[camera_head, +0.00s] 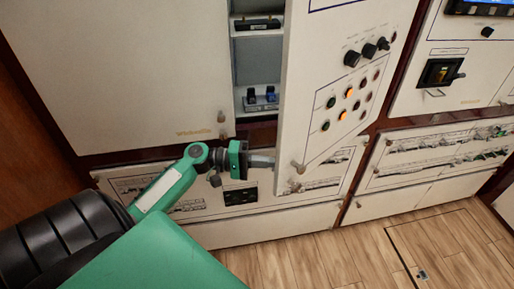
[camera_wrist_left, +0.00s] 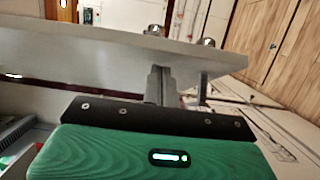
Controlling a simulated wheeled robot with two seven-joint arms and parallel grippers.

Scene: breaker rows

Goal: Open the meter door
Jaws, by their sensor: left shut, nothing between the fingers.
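The meter door (camera_head: 335,60) is a cream panel with dark knobs and rows of coloured lamps. It stands partly open, with a gap at its left edge showing the cabinet inside (camera_head: 258,60). A small round handle (camera_head: 298,167) sits low on its front. My left gripper (camera_head: 272,161) is shut and empty at the door's lower left edge. In the left wrist view its closed fingers (camera_wrist_left: 159,84) are close to the door's edge (camera_wrist_left: 200,56); whether they touch it I cannot tell. The right gripper is out of view.
A closed cream door (camera_head: 120,70) is at the left. Lower panels with printed diagrams (camera_head: 190,205) run beneath. Another panel with a dark switch (camera_head: 440,72) is at the right. The wooden floor (camera_head: 350,250) in front is clear.

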